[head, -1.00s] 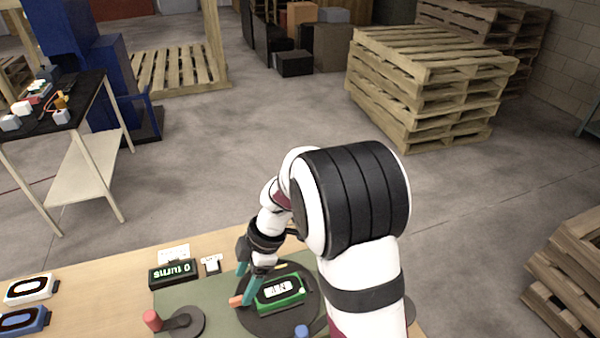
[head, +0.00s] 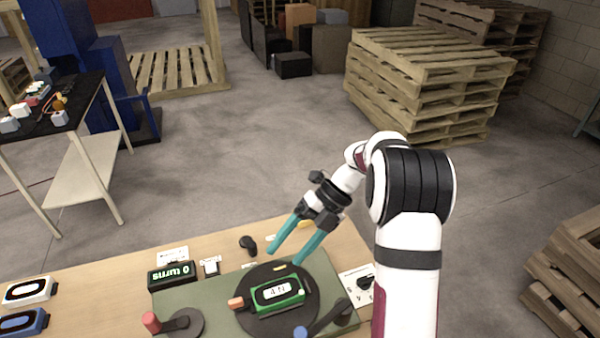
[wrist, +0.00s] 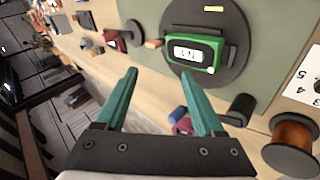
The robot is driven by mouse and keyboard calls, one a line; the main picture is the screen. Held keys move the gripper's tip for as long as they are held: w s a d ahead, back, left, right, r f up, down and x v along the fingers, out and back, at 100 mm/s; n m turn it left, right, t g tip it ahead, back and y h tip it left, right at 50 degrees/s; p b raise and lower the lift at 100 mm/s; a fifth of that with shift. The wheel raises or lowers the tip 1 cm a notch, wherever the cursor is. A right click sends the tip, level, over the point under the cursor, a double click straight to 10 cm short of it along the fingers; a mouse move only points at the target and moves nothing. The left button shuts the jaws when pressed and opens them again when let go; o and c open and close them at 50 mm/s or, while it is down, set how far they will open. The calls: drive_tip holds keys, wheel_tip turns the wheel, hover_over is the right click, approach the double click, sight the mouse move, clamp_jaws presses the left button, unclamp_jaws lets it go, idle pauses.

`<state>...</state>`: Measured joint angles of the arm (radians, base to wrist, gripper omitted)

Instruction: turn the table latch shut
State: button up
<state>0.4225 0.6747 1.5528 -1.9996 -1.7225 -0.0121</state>
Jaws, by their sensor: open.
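A round dark turntable (head: 252,322) sits on a green board (head: 205,292) and carries a green detector (head: 278,293) with a small display. A dark lever (head: 325,318) with a blue knob (head: 301,332) lies at the turntable's near right edge; it looks like the latch, but I cannot tell for certain. In the wrist view the blue knob (wrist: 178,113) shows just beyond one finger.
A red-knobbed crank (head: 178,322) stands left of the turntable. A counter reading "0 turns" (head: 172,275) and a black knob (head: 248,244) stand farther back. A numbered card (head: 358,285) lies at right. A copper spool (wrist: 290,145) shows in the wrist view.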

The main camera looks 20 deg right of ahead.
drive_tip(key=d+f+n+y, duration=0.3)
drive_tip(key=d+n, duration=0.1)
drive_tip(key=n, duration=0.6)
drive_tip(key=n+t+y, duration=0.2)
drive_tip(key=n, duration=0.7)
approach(255, 298)
drive_tip(key=shift+n+g, duration=0.3)
drive_tip(key=x, duration=0.7)
drive_tip(key=shift+w, duration=0.2)
wheel_tip(255, 298, up, 7)
drive_tip(key=shift+w+d+r, duration=0.1)
drive_tip(key=w+d+r+m+t+h, duration=0.2)
drive_tip(key=w+r+m+t, duration=0.3)
drive_tip(key=r+m+t, duration=0.4)
drive_tip(key=s+d+r+m+t+h, duration=0.1)
drive_tip(key=d+r+m+t+h, duration=0.1)
drive_tip(key=r, duration=0.4)
drive_tip(key=s+d+r+m+t+h, duration=0.2)
drive_tip(key=d+r+m+h, duration=0.2)
drive_tip(key=r+m+h, duration=0.1)
drive_tip(key=shift+r+h, duration=0.85)
drive_tip(key=shift+h, duration=0.15)
drive_tip(key=shift+s, duration=0.1)
